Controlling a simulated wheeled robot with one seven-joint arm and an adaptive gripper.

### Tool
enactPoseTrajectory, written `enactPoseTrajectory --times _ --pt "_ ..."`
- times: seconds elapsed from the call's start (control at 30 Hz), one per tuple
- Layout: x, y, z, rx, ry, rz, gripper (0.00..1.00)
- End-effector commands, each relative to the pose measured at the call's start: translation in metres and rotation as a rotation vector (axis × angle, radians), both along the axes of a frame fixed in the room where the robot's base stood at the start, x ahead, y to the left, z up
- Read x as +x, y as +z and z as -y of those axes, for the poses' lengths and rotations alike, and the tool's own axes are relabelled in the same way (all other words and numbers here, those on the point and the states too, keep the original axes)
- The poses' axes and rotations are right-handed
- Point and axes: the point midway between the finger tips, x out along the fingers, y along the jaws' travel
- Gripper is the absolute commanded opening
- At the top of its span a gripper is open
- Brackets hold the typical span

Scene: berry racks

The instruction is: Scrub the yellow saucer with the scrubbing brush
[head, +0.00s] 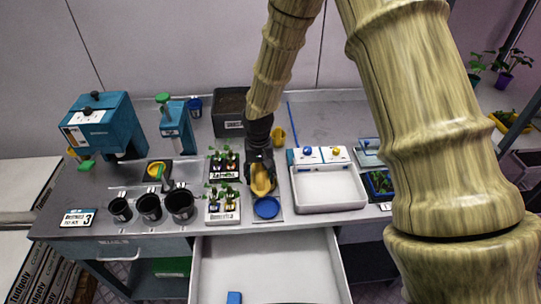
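My gripper (260,172) reaches down over the middle of the bench, its dark fingers on either side of a yellow rounded thing. This is probably the yellow saucer (262,182); my gripper partly hides it. I cannot tell whether the fingers touch it or how far they are closed. A blue round saucer (267,207) lies just in front of it, near the bench's front edge. I cannot pick out the scrubbing brush for sure. A small blue block (234,298) lies in the open drawer, too little shown to name.
A white basin (328,203) stands right of my gripper, and plant trays (222,216) stand left. Dark pots (150,207) stand farther left. A yellow cup (279,137) is behind my gripper. The open drawer (290,262) juts out in front. My arm hides part of the right side.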

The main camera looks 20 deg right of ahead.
Motion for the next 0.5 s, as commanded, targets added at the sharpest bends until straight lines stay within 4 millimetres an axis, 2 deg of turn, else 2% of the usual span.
enactPoseTrajectory --times 0.07,0.1,0.5 --pt "0.0 -0.002 -0.005 0.0 0.0 0.0 0.31" --pt "0.001 0.004 -0.001 0.001 0.0 0.001 0.31" --pt "0.002 -0.001 0.021 0.0 0.02 0.0 0.31"
